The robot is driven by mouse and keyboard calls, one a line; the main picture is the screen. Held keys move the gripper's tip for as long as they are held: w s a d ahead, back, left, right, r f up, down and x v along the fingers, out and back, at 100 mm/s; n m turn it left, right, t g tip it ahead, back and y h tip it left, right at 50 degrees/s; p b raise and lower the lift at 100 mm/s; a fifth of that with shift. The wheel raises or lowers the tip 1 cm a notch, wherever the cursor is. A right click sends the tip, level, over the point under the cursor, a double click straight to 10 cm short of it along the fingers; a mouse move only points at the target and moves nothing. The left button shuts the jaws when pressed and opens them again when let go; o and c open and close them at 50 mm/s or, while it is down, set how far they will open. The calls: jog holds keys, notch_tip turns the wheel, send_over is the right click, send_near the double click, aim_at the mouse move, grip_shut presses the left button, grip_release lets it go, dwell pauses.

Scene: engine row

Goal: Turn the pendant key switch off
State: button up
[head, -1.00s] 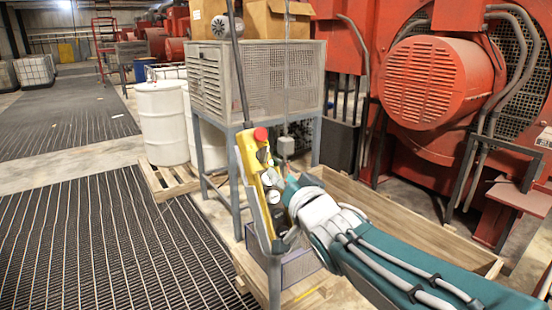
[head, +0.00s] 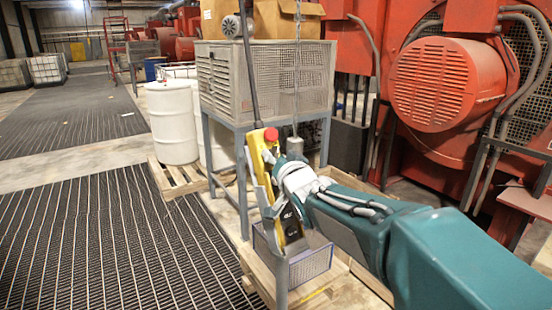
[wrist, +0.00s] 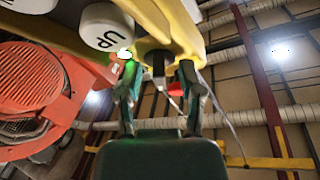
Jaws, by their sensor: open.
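The yellow pendant (head: 262,165) hangs tilted from a dark cable in front of the grey cabinet, with a red button (head: 271,134) at its top. In the wrist view the pendant's yellow body (wrist: 178,28) crosses the top, close up, with a white UP button (wrist: 107,27). My gripper (wrist: 160,82) is open just below its edge, its two fingers apart. A small dark part (wrist: 158,66) shows between the fingers; I cannot tell surely whether it is the key switch or whether a finger touches it. In the head view my wrist hides the fingers.
A grey mesh cabinet (head: 222,82) on legs stands behind the pendant. A blue-grey bin (head: 312,262) sits on the pallet below. A grey block (head: 294,147) hangs on a chain beside my wrist. Red engines (head: 435,85) fill the right. The grated floor (head: 110,250) at left is clear.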

grip_shut()
jog(key=shift+d+n, duration=0.1)
jog(key=shift+n, duration=0.2)
jog(key=n+y, duration=0.2)
jog(key=n, duration=0.1)
jog(key=n+g+y, duration=0.1)
jog(key=n, duration=0.3)
jog(key=shift+w+d+f+y, duration=0.1)
jog(key=shift+d+f+y, duration=0.1)
jog(key=shift+y, duration=0.2)
jog(key=n+g+y, duration=0.1)
jog(key=n, duration=0.2)
jog(key=n+g+y, duration=0.1)
jog(key=n, duration=0.1)
jog(key=n+g+y, duration=0.1)
jog(key=n, duration=0.2)
jog(key=shift+w+d+r+n+g, duration=0.1)
jog(key=shift+w+n+g, duration=0.05)
jog(key=shift+n+g, duration=0.2)
grip_release()
